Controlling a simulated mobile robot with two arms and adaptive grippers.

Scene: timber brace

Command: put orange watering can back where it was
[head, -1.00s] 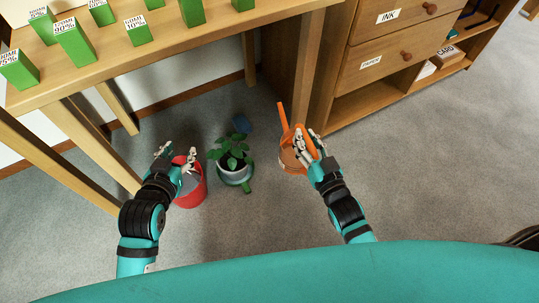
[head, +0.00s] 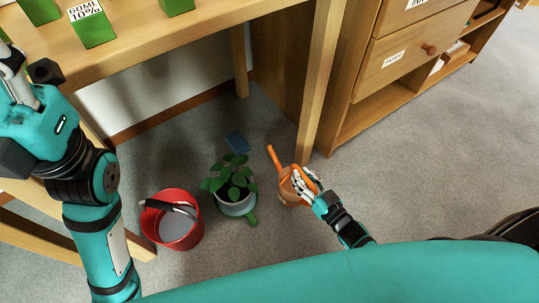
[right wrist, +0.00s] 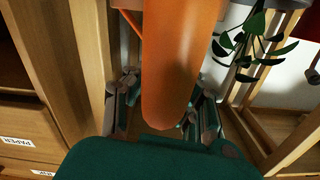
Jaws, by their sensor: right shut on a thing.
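The orange watering can (head: 287,192) is beside the plant near the desk's front leg, its spout pointing up and left. My right gripper (head: 306,183) is shut on it from the right. In the right wrist view, the can's orange part (right wrist: 180,65) passes between the fingers of the right gripper (right wrist: 165,100). I cannot tell whether the can touches the floor. My left gripper (head: 28,68) is raised at the left edge, close to the desk top, partly cut off, and apart from the can.
A potted plant (head: 232,184) stands between the can and a red bucket (head: 172,235). A blue object (head: 238,142) lies behind the plant. The desk (head: 200,30) holds green boxes (head: 92,25). A drawer cabinet (head: 400,60) stands right. Grey floor (head: 440,150) is clear at right.

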